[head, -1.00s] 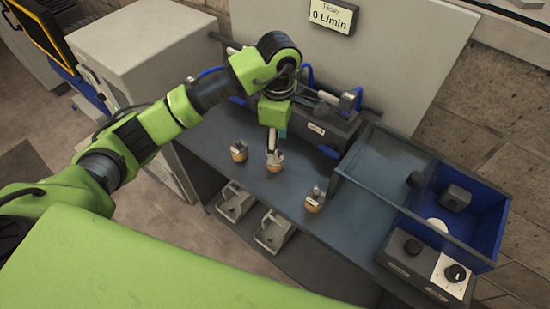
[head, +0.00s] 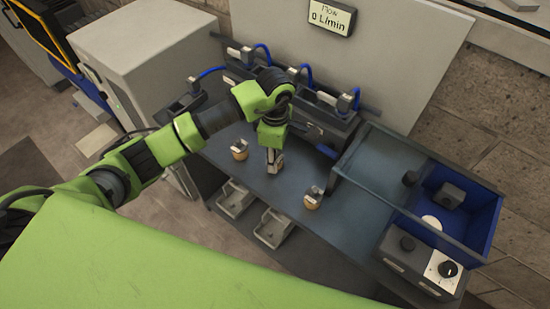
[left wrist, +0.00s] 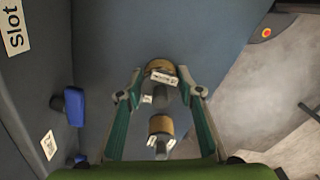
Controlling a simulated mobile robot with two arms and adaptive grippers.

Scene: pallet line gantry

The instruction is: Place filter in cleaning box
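Two filters with tan round bases and grey tops stand on the dark bench: a left filter (head: 239,150) and a right filter (head: 313,198). My left gripper (head: 273,164) points down at the bench between them. In the left wrist view the left gripper (left wrist: 160,94) is open; one filter (left wrist: 162,74) shows between its fingertips and another filter (left wrist: 160,130) shows nearer the palm. I cannot tell whether the fingers touch either. In the head view the gripper hides the middle spot. A blue-walled box (head: 482,222), likely the cleaning box, stands at right. My right gripper is not in view.
A control box with a knob (head: 447,269) fronts the blue box. A dark slotted unit (head: 325,128) with blue hoses stands along the bench back. Two grey trays (head: 274,227) sit lower in front. A white cabinet (head: 150,60) stands left. Bench between right filter and box is clear.

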